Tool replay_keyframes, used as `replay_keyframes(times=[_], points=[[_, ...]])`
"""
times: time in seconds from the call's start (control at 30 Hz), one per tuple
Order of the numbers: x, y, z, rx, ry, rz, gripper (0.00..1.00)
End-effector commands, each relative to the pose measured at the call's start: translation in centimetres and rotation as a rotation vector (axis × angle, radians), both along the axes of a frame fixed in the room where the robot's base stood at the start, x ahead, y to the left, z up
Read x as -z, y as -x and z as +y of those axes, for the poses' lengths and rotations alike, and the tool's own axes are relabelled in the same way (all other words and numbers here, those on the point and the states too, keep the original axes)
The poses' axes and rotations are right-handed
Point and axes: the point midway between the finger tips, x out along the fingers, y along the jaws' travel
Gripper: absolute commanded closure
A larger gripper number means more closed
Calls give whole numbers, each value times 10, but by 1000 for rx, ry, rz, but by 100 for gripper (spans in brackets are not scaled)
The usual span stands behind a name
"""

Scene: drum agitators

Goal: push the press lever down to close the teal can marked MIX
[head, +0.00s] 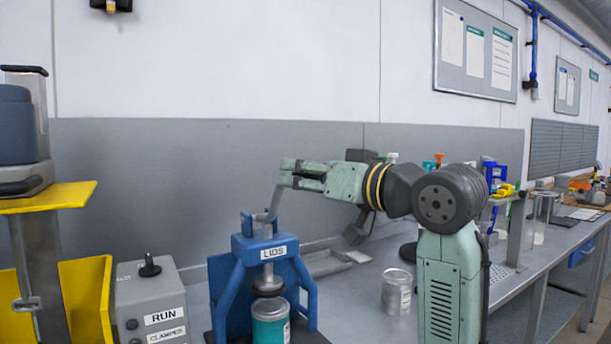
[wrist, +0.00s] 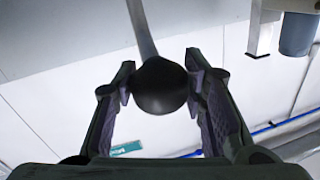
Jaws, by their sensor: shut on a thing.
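The blue press (head: 265,247) labelled LIDS stands on the bench. Its grey lever (head: 274,203) rises steeply from the top, and in the wrist view it runs up from a black ball knob (wrist: 160,88). My gripper (head: 287,173) is shut on that knob, with a finger on each side; it also shows in the wrist view (wrist: 160,72). The teal can (head: 270,326) stands upright in the press below the round dark press head (head: 268,285). Its marking is not readable, and I cannot tell whether the head touches it.
A grey control box (head: 152,300) labelled RUN and CLAMPED is left of the press, beside a yellow-guarded machine (head: 66,196). A grey can (head: 397,291) stands on the bench to the right. A shallow tray (head: 328,264) lies behind the press.

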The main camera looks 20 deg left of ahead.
Motion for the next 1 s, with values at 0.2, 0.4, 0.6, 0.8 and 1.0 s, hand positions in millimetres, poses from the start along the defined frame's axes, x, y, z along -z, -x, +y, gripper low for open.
replay_keyframes(times=[0.2,0.4,0.6,0.8,1.0], points=[[0,0,0,0,0,0,81],[0,0,0,1,0,0,94],[0,0,0,1,0,0,100],[1,0,-1,1,-3,-1,100],[15,3,-4,0,-32,-24,100]])
